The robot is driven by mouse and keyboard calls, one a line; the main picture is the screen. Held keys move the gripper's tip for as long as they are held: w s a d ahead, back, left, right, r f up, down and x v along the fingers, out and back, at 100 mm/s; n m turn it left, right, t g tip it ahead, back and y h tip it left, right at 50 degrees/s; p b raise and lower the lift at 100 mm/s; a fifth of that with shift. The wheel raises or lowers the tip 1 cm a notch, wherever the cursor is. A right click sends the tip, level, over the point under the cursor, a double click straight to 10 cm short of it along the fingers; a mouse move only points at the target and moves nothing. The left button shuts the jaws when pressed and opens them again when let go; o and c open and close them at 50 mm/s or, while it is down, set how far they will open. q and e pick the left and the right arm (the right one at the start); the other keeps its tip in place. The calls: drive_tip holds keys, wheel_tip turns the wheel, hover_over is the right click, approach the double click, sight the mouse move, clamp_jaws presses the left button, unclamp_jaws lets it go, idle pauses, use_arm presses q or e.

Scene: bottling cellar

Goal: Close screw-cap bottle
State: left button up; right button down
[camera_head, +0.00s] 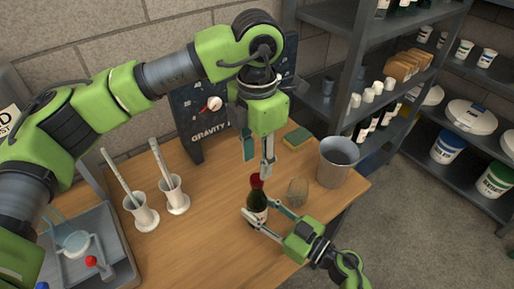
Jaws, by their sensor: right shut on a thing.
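A dark bottle (258,206) with a pale label and a red cap (257,181) on its top stands upright on the wooden table (205,245). My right gripper (260,207) reaches in from the lower right and is shut on the bottle's body, one finger on each side. My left gripper (258,162) points down just above the cap. Its two fingers are spread apart with nothing seen between them. The view does not show clearly whether a fingertip touches the cap.
A glass (298,191) and a grey bucket (337,161) stand right of the bottle. A sponge (297,137) lies behind. Two white cups (173,195) with tall tubes stand left, beside a metal tray (120,250). A dark "GRAVITY" board (190,118) stands at the back.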

sight(257, 178)
use_arm(q)
drive_tip(key=shift+f, duration=2.6)
clamp_jaws()
drive_tip(key=shift+o, duration=0.9)
unclamp_jaws()
drive_tip(key=shift+r, duration=0.1)
wheel_tip(257, 178, up, 12)
